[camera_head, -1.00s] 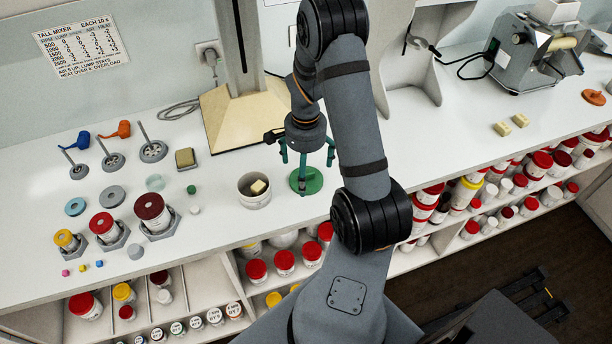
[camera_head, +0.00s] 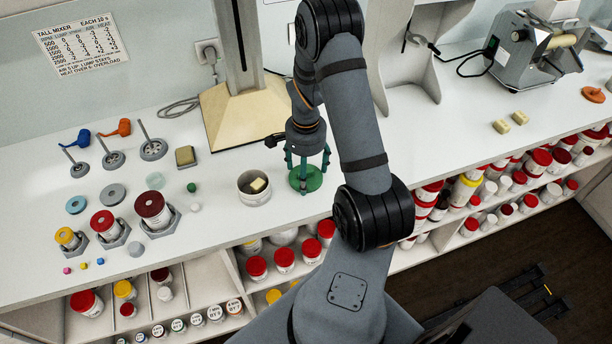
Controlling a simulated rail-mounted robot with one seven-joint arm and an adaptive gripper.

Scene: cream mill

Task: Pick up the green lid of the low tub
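The green lid (camera_head: 313,184) is a flat round disc lying on the white counter near its front edge, just right of an open white tub (camera_head: 252,198) with a pale yellow block in it. My gripper (camera_head: 304,178) points down over the lid, with its green-teal finger links on both sides above the disc. Its fingertips are close to the middle of the lid, around a small dark upright part there. The picture is too small to tell whether they touch or grip it. The lid appears flat on the counter.
A small green knob-like piece (camera_head: 191,187) and a yellowish block (camera_head: 185,156) lie to the left. Red-topped jars (camera_head: 152,208) stand in holders further left. The mixer base (camera_head: 245,110) is behind. Counter right of my arm is mostly clear, with two small blocks (camera_head: 510,122).

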